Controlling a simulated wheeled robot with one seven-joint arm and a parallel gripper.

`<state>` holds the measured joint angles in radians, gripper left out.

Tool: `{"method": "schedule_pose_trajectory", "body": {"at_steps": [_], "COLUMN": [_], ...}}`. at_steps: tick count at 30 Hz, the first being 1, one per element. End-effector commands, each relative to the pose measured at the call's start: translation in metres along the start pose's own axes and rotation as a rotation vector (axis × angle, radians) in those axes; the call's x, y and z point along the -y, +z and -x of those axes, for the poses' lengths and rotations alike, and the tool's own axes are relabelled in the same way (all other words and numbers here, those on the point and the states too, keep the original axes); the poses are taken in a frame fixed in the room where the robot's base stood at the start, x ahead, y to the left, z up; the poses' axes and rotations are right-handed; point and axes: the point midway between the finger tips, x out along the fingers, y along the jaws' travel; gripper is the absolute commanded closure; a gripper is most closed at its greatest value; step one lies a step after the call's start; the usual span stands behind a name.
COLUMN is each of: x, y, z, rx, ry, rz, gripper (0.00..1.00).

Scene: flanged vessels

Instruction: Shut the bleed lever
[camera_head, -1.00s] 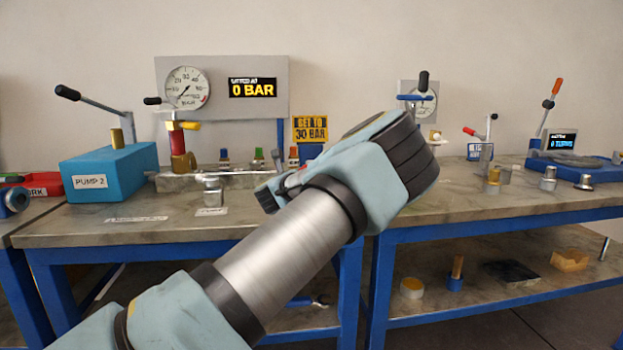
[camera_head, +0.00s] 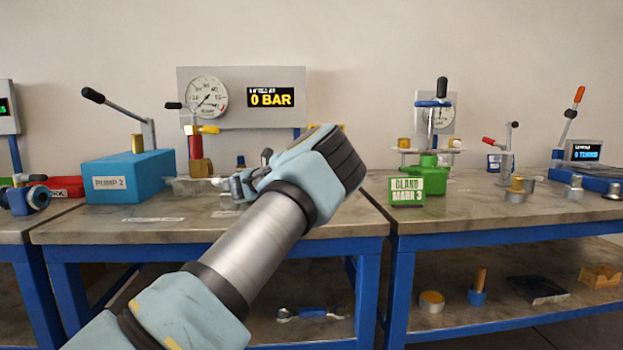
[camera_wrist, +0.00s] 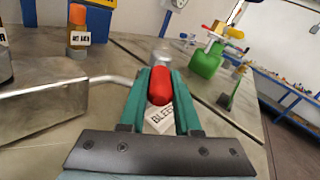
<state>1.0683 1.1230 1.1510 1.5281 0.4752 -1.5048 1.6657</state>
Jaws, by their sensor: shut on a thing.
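The bleed lever's red grip (camera_wrist: 160,86) is between the two teal fingers of my gripper (camera_wrist: 160,96) in the wrist view. The fingers are shut on it. A bent metal rod (camera_wrist: 110,79) comes in from the left towards the grip. A white label (camera_wrist: 160,119) reading "BLEE" lies below, partly covered by the fingers. In the head view my gripper (camera_head: 238,187) is low over the front of the left bench, partly behind my wrist, and the lever is hidden there.
A gauge board (camera_head: 207,97) with a "0 BAR" display (camera_head: 276,97) stands behind. The blue pump box (camera_head: 127,175) is left of my gripper. A green vessel (camera_head: 429,178) with a "GLAND MARK 3" sign (camera_head: 406,191) stands on the right bench (camera_head: 480,213).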

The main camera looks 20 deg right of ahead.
Motion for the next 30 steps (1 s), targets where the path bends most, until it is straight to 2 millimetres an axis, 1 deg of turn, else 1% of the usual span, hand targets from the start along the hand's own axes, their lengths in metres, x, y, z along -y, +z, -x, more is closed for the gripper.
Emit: {"method": "schedule_pose_trajectory", "body": {"at_steps": [8, 9, 17, 26, 29, 30], "x": [0.000, 0.000, 0.000, 0.000, -0.001, -0.001], "y": [0.001, 0.001, 0.001, 0.001, 0.001, 0.000], "z": [0.000, 0.000, 0.000, 0.002, 0.011, 0.017], "rx": [0.003, 0.003, 0.002, 0.002, 0.002, 0.002], "ry": [0.001, 0.001, 0.001, 0.001, 0.002, 0.003], "rz": [-0.001, -0.001, -0.001, 0.000, -0.001, 0.000], "gripper": [1.00, 0.68, 0.39, 0.39, 0.39, 0.39]}}
